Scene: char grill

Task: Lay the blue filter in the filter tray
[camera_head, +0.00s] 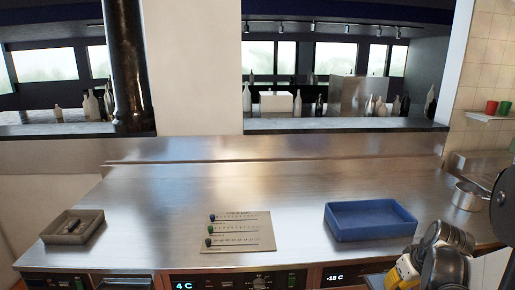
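A blue open tray (369,233) sits on the steel counter at the right and looks empty. A small grey-brown tray (52,238) sits at the left end and holds a small dark item (75,224). A flat beige board (238,245) lies between them, with printed rows and small dark-blue and green round pieces at its left side. I cannot tell which thing is the blue filter. My arm shows at the lower right, beside the blue tray. My gripper (400,275) seems to be at the bottom edge there; its fingers cannot be made out.
The steel counter (300,190) has free room behind and between the trays. A metal pot (467,196) stands at the far right. A raised back ledge and a wall bound the counter. Control panels with displays run along the front below the edge.

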